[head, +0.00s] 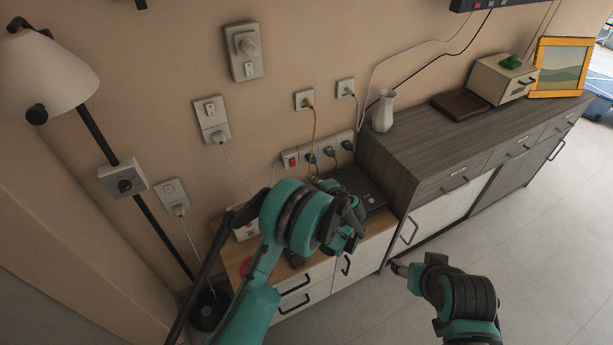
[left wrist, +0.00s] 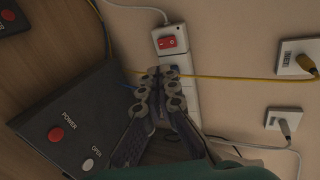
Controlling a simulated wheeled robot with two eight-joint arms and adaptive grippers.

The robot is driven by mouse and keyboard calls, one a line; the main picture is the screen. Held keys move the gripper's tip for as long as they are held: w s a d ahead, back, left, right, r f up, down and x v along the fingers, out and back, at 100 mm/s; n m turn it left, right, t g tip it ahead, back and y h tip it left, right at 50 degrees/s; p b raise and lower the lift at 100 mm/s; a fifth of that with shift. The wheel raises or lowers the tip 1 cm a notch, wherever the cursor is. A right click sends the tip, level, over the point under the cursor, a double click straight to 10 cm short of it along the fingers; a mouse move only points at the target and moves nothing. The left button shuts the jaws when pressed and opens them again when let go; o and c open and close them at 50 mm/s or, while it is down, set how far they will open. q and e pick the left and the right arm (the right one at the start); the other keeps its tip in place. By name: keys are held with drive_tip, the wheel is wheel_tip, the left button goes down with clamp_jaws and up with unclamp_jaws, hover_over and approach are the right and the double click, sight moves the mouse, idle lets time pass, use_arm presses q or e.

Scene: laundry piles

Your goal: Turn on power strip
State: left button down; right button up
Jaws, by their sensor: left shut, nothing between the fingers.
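The white power strip (head: 321,150) is mounted on the wall above the low cabinet, with a red switch (head: 290,160) at its left end and dark plugs along it. In the left wrist view the strip (left wrist: 181,97) runs downward from its red switch (left wrist: 168,42). My left gripper (head: 352,222) is shut and empty. In the left wrist view its fingertips (left wrist: 163,71) appear just below the red switch, over the strip's sockets; whether they touch it I cannot tell. My right gripper (head: 400,268) is over the floor at the lower right, its fingers too small to read.
A black box (left wrist: 77,117) with a red POWER button and a white OPEN button sits on the low cabinet (head: 312,285). A yellow cord (head: 314,128) hangs in front of the wall by the strip. A grey sideboard (head: 427,152) with a white vase (head: 383,112) stands to the right.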

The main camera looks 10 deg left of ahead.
use_arm(q)
drive_tip(key=m, duration=0.5)
drive_tip(key=m+p, duration=0.1)
drive_tip(key=m, duration=0.5)
drive_tip(key=f+m, duration=0.1)
drive_tip(key=m, duration=0.5)
drive_tip(key=shift+s+d+f+p, duration=0.1)
drive_tip(key=shift+s+d+p, duration=0.05)
drive_tip(key=shift+s+p, duration=0.2)
drive_tip(key=shift+w, duration=0.1)
drive_tip(key=b, duration=0.5)
approach(293, 166)
drive_tip(key=f+x, duration=0.1)
drive_tip(key=x, duration=0.4)
drive_tip(key=shift+w+a+r, duration=0.1)
drive_tip(key=shift+w+a, duration=0.25)
drive_tip(key=shift+w, duration=0.2)
